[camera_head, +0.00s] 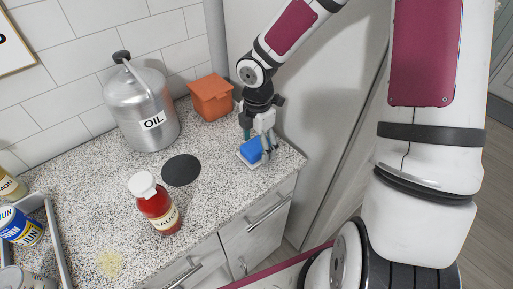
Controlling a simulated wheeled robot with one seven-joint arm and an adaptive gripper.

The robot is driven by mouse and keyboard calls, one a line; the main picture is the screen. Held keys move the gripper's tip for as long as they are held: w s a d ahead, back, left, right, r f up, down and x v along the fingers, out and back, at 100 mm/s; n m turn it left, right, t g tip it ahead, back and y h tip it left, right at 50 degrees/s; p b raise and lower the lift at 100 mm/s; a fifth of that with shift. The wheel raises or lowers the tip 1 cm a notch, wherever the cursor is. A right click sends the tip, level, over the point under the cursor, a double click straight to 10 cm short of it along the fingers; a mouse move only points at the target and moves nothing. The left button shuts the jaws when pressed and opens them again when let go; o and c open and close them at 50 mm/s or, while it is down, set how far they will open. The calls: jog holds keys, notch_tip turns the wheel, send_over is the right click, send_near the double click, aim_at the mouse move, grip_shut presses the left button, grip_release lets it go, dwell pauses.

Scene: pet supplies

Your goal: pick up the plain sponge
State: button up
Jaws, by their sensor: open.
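A small blue block with a pale base, which looks like the sponge (249,151), lies on the speckled counter near its right end. My gripper (257,150) points down right over it, with its fingers at the block's right part. The fingers are open. Part of the block is hidden behind them, and I cannot tell whether they touch it.
An orange box (211,97) stands close behind my gripper. An oil can (142,108), a black disc (181,170) and a red sauce bottle (155,205) stand to the left on the counter (205,205). The counter's front edge is close to the block.

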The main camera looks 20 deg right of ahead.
aim_at(257, 144)
jog(key=shift+f, duration=0.3)
jog(key=c, duration=1.1)
jog(key=shift+r, duration=0.15)
jog(key=shift+r, duration=0.6)
notch_tip(257, 144, up, 2)
jog(key=shift+r+p, duration=0.1)
jog(key=shift+p, duration=0.2)
jog(key=s+p, duration=0.1)
jog(key=s, duration=0.4)
jog(key=s+r+p, duration=0.1)
jog(key=s+p, duration=0.1)
jog(key=s, duration=0.3)
jog(key=s+p, duration=0.1)
jog(key=s, duration=0.5)
jog(key=shift+r, duration=0.25)
